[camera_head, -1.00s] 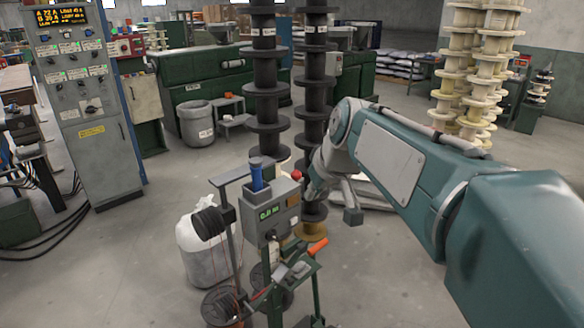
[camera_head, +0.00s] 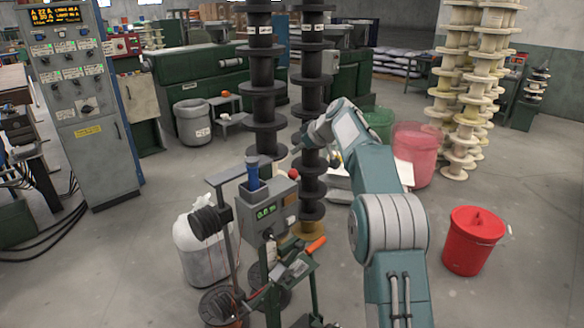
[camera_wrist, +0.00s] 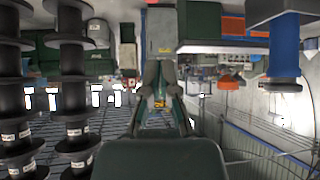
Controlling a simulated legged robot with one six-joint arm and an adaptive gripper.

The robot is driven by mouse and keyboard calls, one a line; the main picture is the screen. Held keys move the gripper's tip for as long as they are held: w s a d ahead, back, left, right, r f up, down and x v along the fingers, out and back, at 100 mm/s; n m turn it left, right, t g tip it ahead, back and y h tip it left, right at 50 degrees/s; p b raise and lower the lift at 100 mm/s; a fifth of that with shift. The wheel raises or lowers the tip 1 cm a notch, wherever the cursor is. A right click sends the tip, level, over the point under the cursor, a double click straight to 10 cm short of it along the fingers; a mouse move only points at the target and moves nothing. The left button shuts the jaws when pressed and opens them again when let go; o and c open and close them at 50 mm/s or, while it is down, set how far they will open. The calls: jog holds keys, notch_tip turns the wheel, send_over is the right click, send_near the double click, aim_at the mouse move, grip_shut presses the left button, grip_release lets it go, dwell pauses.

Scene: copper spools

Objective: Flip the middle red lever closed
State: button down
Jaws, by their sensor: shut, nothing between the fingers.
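A grey control box (camera_head: 268,208) with a green display stands on a stand in front of me. A red ball-shaped knob (camera_head: 295,174) is at its upper right. An orange-red handle (camera_head: 317,244) slants up to the right below the box. I cannot tell which of these, if any, is the middle red lever. My gripper (camera_head: 303,143) is raised behind and above the box, in front of the black spools, apart from the knob and the handle. In the wrist view its fingers (camera_wrist: 160,72) are together and empty. A red-orange part (camera_wrist: 228,82) shows to their right, its identity unclear.
Tall black spool stacks (camera_head: 313,62) stand close behind the gripper. A blue cylinder (camera_head: 253,177) rises from the box top. A pink bin (camera_head: 414,160) and a red bucket (camera_head: 474,240) stand to the right of my arm. Floor at the front right is clear.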

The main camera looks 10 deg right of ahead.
jog(key=shift+w+f, duration=0.1)
jog(key=shift+w, duration=0.1)
jog(key=shift+w+a+f, duration=0.35)
jog(key=shift+w+f, duration=0.1)
jog(key=shift+f, duration=0.8)
jog(key=shift+w+a+f, duration=0.4)
jog(key=shift+f, duration=0.8)
jog(key=shift+w+a+f, duration=0.35)
jog(key=shift+w+f, duration=0.1)
jog(key=shift+f, duration=0.8)
jog(key=shift+s, duration=0.1)
